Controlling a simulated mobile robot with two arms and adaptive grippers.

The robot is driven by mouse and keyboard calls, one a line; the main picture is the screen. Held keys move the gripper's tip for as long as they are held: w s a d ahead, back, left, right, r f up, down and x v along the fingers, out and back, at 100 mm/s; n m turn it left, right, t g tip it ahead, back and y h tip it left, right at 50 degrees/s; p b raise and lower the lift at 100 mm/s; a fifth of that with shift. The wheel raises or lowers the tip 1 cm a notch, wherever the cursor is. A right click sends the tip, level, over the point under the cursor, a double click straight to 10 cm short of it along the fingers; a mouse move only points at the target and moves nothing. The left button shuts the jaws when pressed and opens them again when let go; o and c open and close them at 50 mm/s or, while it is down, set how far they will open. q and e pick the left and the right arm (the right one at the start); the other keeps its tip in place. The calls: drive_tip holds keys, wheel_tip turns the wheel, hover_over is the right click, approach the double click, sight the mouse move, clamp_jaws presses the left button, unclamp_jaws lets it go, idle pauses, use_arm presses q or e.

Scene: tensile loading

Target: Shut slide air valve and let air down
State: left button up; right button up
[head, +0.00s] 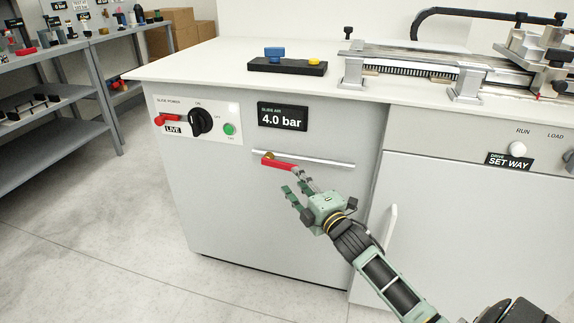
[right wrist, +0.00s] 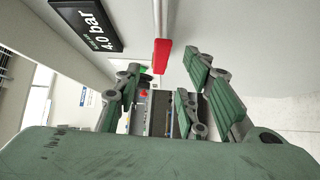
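The slide air valve has a red lever (head: 280,164) on a thin silver pipe (head: 325,160) across the cabinet front. A small brass part (head: 268,155) shows at the lever's left end. The lever points right, roughly along the pipe. The slide air display (head: 282,116) above it reads 4.0 bar. My right gripper (head: 296,184) is open and empty, just below the lever's right end. In the right wrist view the red lever (right wrist: 162,56) shows beyond the gap between the spread fingers (right wrist: 160,88), with no visible contact. My left gripper is not in view.
Left of the display is a slide power panel with a red lever tagged LIVE (head: 172,129), a black knob (head: 200,121) and a green button (head: 229,129). A white cabinet handle (head: 389,226) stands near my right arm. The floor at left (head: 100,230) is clear.

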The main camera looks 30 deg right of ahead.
sight(288, 168)
drive_tip(key=w, duration=0.3)
drive_tip(key=w+d+b, duration=0.1)
drive_tip(key=w, duration=0.3)
drive_tip(key=shift+d, duration=0.15)
drive_tip(key=shift+w+r+b, duration=0.15)
drive_tip(key=shift+w+b, duration=0.15)
drive_tip(key=shift+w, duration=0.15)
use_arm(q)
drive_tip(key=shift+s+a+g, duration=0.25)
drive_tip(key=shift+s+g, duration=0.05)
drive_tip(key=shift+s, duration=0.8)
use_arm(e)
clamp_jaws()
